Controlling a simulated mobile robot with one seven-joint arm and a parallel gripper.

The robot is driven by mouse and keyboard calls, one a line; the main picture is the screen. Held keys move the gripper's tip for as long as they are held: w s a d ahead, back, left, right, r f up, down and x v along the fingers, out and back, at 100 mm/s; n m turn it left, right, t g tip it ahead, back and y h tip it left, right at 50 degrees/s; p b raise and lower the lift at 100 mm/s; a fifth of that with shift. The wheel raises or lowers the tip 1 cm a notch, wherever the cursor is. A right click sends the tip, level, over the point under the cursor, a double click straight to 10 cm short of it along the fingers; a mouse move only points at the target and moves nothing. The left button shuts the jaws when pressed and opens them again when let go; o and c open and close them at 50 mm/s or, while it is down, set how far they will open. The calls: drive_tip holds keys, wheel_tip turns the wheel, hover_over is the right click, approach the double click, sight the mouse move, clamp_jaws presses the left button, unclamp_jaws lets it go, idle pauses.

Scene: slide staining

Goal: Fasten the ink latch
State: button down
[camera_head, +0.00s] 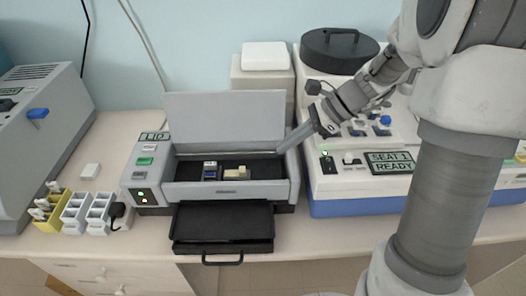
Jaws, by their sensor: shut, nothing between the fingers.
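A grey printer-like machine (295,185) stands on the bench with its lid (226,117) raised. In its dark open bay sit a small blue-and-white block (210,170) and a beige piece (237,173) to its right. One of these may be the ink part with its latch; they are too small to tell, and I cannot make out the latch's state. My gripper (282,149) is shut and empty. It points down and left at the right end of the bay, above and right of the beige piece, apart from both pieces.
A black tray (222,228) with a handle sticks out in front of the machine. A panel marked LID (154,136) is at its left. A white-and-blue device reading SEAT 1 READY (391,162) stands right. Small racks (75,212) stand at left.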

idle(0.4)
approach(230, 173)
wheel_tip(230, 173, down, 4)
drive_tip(key=shift+f, duration=0.1)
idle(0.4)
drive_tip(key=shift+a, duration=2)
